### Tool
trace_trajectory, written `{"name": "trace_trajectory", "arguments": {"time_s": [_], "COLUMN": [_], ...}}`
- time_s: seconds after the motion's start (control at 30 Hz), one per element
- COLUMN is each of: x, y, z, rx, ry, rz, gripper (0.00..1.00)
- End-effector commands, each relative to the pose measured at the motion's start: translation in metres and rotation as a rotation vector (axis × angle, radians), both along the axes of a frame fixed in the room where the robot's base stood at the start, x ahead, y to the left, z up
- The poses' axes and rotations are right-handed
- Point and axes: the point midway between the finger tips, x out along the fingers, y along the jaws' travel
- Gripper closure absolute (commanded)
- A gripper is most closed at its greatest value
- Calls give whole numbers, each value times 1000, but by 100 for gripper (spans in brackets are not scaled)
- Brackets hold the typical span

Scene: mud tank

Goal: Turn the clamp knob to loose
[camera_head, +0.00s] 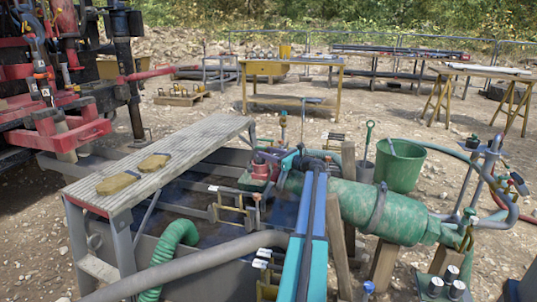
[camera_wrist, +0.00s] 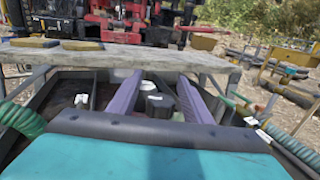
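My gripper (camera_wrist: 158,98) shows in the wrist view as two purple fingers spread apart, with nothing held between them. A dark, knob-like part (camera_wrist: 157,105) shows between and beyond the fingers, inside the tank; I cannot tell whether it is the clamp knob or how it is set. In the head view my blue and teal arm reaches over the mud tank (camera_head: 165,228), and the fingers cannot be made out. Brass-coloured handles with white tags (camera_head: 232,203) stand in the tank left of my arm.
A grey plank bench (camera_head: 165,150) with two yellow pads spans the tank's left side. A green ribbed hose (camera_head: 176,250) and a thick grey hose (camera_head: 190,264) lie in front. A green bucket (camera_head: 400,166) stands behind the cylinder. Red machinery (camera_head: 65,125) is at back left.

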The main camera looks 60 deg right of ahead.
Motion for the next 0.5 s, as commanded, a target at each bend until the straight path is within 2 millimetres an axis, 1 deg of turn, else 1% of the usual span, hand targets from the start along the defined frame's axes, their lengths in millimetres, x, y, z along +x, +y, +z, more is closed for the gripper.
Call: {"name": "trace_trajectory", "arguments": {"time_s": [0.27, 0.37, 0.5], "x": [-3, -9, -24], "y": [-1, 0, 2], "z": [1, 1, 2], "rx": [0, 0, 1], "ry": [-1, -1, -1], "rz": [-2, -3, -2], "gripper": [55, 55, 55]}}
